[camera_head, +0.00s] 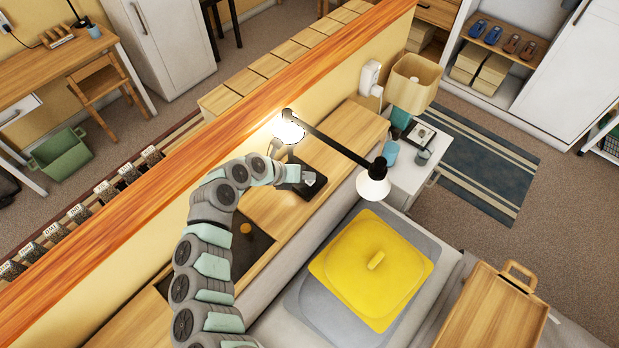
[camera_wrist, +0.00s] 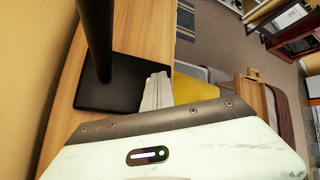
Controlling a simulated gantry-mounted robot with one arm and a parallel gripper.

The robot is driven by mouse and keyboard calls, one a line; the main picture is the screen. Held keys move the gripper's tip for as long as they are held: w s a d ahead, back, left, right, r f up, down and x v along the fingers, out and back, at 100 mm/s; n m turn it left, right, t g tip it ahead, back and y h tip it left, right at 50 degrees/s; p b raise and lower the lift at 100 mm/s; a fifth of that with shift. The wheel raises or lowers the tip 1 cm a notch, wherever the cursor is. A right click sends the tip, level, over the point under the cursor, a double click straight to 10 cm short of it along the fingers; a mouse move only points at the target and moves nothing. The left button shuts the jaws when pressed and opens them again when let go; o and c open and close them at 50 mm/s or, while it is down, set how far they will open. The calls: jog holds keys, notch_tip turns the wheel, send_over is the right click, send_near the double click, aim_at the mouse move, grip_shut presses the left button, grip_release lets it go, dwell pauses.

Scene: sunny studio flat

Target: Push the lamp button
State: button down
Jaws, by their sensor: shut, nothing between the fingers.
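A lamp stands on the wooden ledge behind the bed. Its black arm (camera_head: 330,142) runs right to a white shade (camera_head: 373,184), and a bright glow shows at the arm's left end. In the wrist view, its black post (camera_wrist: 96,35) rises from a flat black base (camera_wrist: 112,92). My gripper (camera_head: 309,179) is shut and empty, at the right part of the base in the head view. Its pale fingers (camera_wrist: 157,88) overlap the base's right edge in the wrist view. I cannot tell whether they touch it. I cannot make out the button; the fingers may cover it.
A wooden-topped partition (camera_head: 180,135) runs along the ledge's left side. A yellow cushion (camera_head: 365,265) lies on the bed, with a wooden tray (camera_head: 490,315) to its right. A white nightstand (camera_head: 407,178) holds a table lamp (camera_head: 413,82) and a blue cup (camera_head: 391,152).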

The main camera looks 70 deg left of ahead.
aim_at(307, 182)
jog(key=shift+r, duration=0.3)
jog(key=shift+r+p, duration=1.55)
jog(key=shift+r, duration=1.5)
